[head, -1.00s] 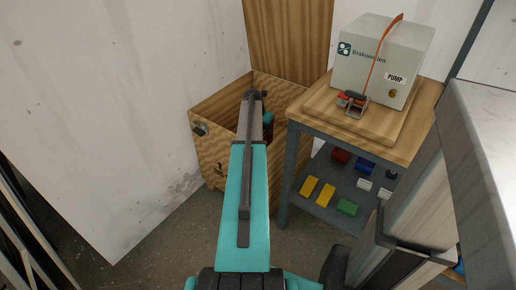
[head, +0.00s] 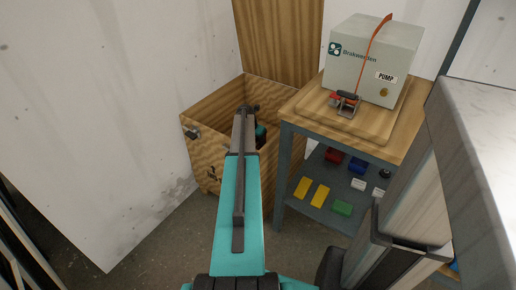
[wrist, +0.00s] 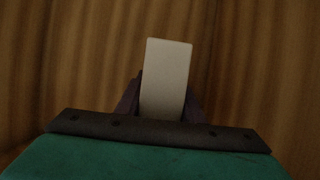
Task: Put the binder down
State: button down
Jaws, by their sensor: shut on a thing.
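My gripper (wrist: 163,101) is shut on a pale, flat, rectangular thing, taken as the binder (wrist: 167,70). The binder stands up from between the dark fingers in the wrist view, with brown wood grain filling the view behind it. In the head view the end of my arm reaches down into the open wooden crate (head: 212,155). I cannot tell whether the binder touches the crate's floor.
A workbench (head: 290,175) stands right of the crate. On it sits a grey pump box (head: 365,65) with an orange strap (head: 372,50) and a ratchet (head: 346,102). A white wall panel (head: 90,110) stands to the left.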

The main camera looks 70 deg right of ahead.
aim_at(258, 147)
jog(key=shift+f, duration=1.85)
jog(key=shift+f, duration=0.1)
jog(key=c, duration=1.2)
grip_release()
jog(key=shift+b, duration=0.3)
jog(key=p+v, duration=0.1)
jog(key=v, duration=1.1)
jog(key=shift+p, duration=0.3)
jog(key=shift+r, duration=0.2)
